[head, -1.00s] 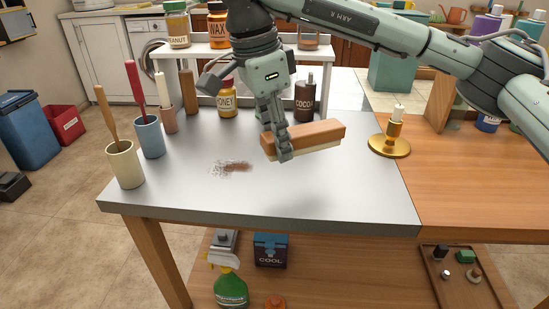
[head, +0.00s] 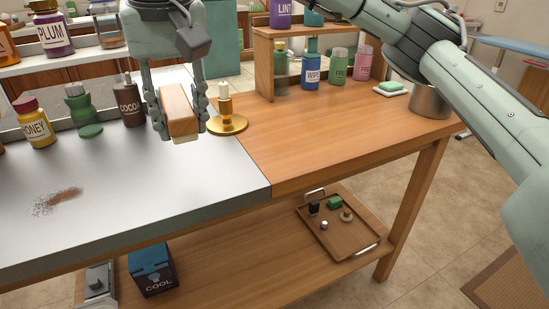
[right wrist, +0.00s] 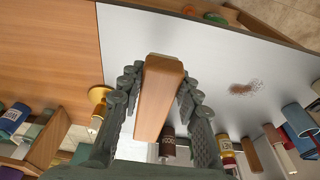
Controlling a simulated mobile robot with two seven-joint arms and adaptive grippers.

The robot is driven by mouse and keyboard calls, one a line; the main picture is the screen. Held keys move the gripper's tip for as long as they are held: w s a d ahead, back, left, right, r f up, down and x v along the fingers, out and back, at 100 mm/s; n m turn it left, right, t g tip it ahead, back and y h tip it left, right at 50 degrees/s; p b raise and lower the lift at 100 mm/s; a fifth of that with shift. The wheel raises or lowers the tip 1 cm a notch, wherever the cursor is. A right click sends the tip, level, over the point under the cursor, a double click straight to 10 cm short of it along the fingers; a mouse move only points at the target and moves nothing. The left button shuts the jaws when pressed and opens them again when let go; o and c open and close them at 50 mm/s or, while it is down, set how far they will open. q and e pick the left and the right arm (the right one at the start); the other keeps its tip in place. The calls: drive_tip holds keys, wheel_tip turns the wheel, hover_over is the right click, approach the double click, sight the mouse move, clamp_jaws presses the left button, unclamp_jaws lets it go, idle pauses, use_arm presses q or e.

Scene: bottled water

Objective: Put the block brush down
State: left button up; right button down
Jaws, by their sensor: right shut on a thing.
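The block brush (head: 181,110) has a wooden back and a pale bristle side facing down. My right gripper (head: 180,118) is shut on it and holds it above the grey metal part of the worktop, near the seam with the wooden part. In the right wrist view the brush (right wrist: 159,97) lies lengthwise between the two fingers (right wrist: 160,100). A gap to the surface seems to show, but its height is hard to tell. My left gripper is not in view.
A brass candle holder (head: 228,124) stands just right of the brush. A cocoa bottle (head: 130,103), green bottle (head: 83,112) and honey jar (head: 37,124) stand left. Brown crumbs (head: 58,201) lie on the metal top (head: 130,190). The wooden top (head: 310,128) has free room.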

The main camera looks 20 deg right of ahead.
hover_over(253, 167)
drive_tip(key=f, duration=0.4)
drive_tip(key=s+f, duration=0.1)
drive_tip(key=f, duration=0.1)
drive_tip(key=shift+a+f, duration=0.2)
drive_tip(key=shift+a, duration=0.15)
drive_tip(key=shift+w+d+f, duration=0.1)
drive_tip(key=shift+d+f, duration=0.1)
drive_tip(key=shift+d, duration=0.05)
drive_tip(key=shift+d+f, duration=0.1)
drive_tip(key=shift+f, duration=0.05)
drive_tip(key=x, duration=0.3)
drive_tip(key=shift+s+f+p, duration=0.2)
drive_tip(key=shift+s+p, duration=0.1)
drive_tip(key=shift+p, duration=0.05)
drive_tip(key=shift+f, duration=0.25)
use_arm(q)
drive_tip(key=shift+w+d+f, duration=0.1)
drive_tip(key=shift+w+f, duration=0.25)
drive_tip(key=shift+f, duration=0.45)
use_arm(e)
drive_tip(key=shift+f, duration=0.1)
